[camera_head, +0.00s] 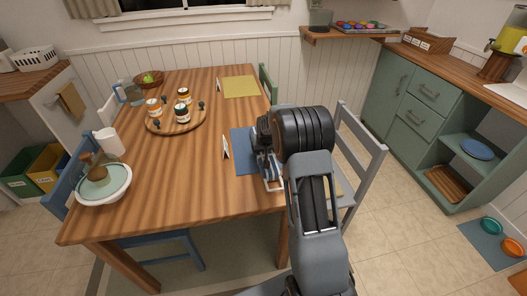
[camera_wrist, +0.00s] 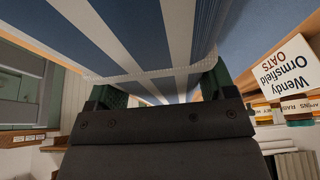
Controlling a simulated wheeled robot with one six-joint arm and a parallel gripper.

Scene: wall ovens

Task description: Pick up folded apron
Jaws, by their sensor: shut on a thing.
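The folded apron is a blue and white striped cloth (camera_wrist: 150,40). It fills the upper middle of the wrist view, with a pale edging along its near edge. My gripper (camera_wrist: 160,92) is shut on that edge, with a dark green finger on each side. In the head view my gripper (camera_head: 264,158) is over the right edge of the wooden table, by a blue placemat (camera_head: 240,162). A small striped part of the apron (camera_head: 273,181) shows below it there; my arm hides the rest. I cannot tell whether the apron touches the table.
A white name card (camera_head: 226,147) stands left of my gripper; its text shows large in the wrist view (camera_wrist: 288,66). A grey chair (camera_head: 362,160) is close on the right. A round tray with jars (camera_head: 176,125) and a plate (camera_head: 103,190) are farther left. The table's middle is clear.

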